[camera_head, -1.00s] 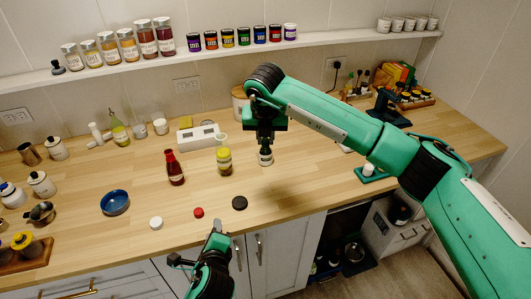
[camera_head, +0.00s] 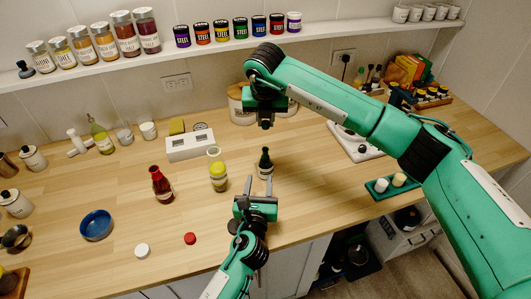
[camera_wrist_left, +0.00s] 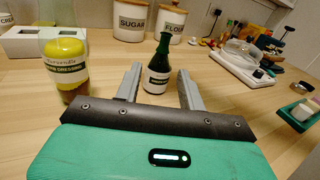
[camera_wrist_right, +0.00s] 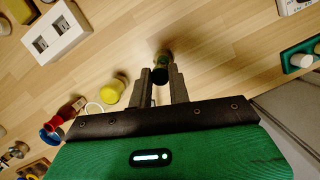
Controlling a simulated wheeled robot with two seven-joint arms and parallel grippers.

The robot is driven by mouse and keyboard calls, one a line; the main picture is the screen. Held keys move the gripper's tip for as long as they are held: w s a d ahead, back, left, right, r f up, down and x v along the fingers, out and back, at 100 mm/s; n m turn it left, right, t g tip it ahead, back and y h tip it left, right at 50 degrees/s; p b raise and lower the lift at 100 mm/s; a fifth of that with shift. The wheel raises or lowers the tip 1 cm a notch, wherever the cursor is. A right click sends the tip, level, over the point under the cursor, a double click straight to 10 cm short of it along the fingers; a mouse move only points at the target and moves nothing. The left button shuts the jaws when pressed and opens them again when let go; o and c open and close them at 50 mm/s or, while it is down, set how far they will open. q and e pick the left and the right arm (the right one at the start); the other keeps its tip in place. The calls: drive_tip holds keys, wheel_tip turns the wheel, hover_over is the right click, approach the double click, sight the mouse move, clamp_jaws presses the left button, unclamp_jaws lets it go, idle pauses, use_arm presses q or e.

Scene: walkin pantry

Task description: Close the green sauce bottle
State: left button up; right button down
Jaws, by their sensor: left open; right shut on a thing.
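The green sauce bottle (camera_head: 265,163) stands upright on the counter, dark green with a pale label. It also shows in the left wrist view (camera_wrist_left: 159,70) and in the right wrist view (camera_wrist_right: 163,62). My left gripper (camera_head: 260,182) is open just in front of it. In the left wrist view its fingers (camera_wrist_left: 160,88) point at the bottle, one toward each side. My right gripper (camera_head: 265,123) is above the bottle, apart from its top. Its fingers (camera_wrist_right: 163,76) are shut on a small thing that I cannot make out.
A yellow-filled bottle (camera_head: 218,178) and a red bottle (camera_head: 162,186) stand to the left. Behind are canisters (camera_head: 237,105) and a white block (camera_head: 190,146).

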sight(265, 155)
use_arm(q)
drive_tip(key=shift+w+d, duration=0.25)
use_arm(e)
drive_tip(key=shift+w, duration=0.25)
drive_tip(key=shift+s+r, duration=0.5)
drive_tip(key=shift+s, duration=0.35)
use_arm(q)
drive_tip(key=shift+m, duration=0.3)
drive_tip(key=w, duration=0.6)
drive_tip(key=w+d, duration=0.1)
drive_tip(key=w, duration=0.3)
drive_tip(key=shift+w+r, duration=0.1)
drive_tip(key=shift+r, duration=0.2)
use_arm(e)
drive_tip(key=shift+w+f, duration=0.25)
drive_tip(key=shift+w, duration=0.15)
use_arm(q)
drive_tip(key=shift+w+d+r, duration=0.1)
drive_tip(key=shift+w+d, duration=0.05)
drive_tip(key=shift+w, duration=0.25)
use_arm(e)
drive_tip(key=shift+s, duration=0.15)
use_arm(q)
clamp_jaws()
